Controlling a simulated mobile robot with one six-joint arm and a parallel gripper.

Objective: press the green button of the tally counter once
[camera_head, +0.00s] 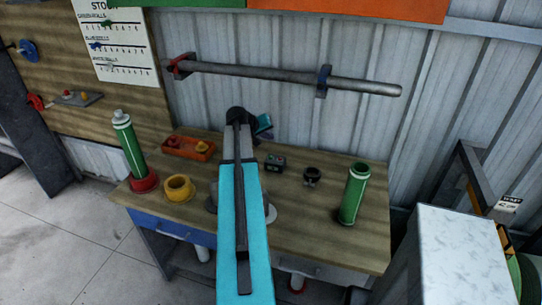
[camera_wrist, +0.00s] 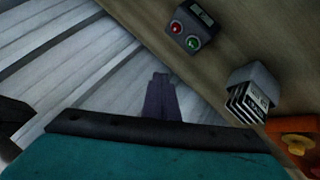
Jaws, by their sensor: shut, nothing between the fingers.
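The tally counter (camera_wrist: 190,30) is a small dark box on the wooden bench, with a display, a red button (camera_wrist: 177,27) and a green button (camera_wrist: 194,43) in the wrist view. It also shows in the head view (camera_head: 275,162), just right of my arm. My gripper (camera_wrist: 161,78) is shut and empty. Its dark fingertips show against the corrugated wall in the wrist view, apart from the counter.
A grey box with a striped label (camera_wrist: 251,88) stands near the counter in the wrist view. An orange tray (camera_head: 174,149), a yellow ring (camera_head: 178,189), a black clamp-like part (camera_head: 312,174) and a green cylinder (camera_head: 353,194) are on the bench. A bar (camera_head: 300,76) hangs on the wall.

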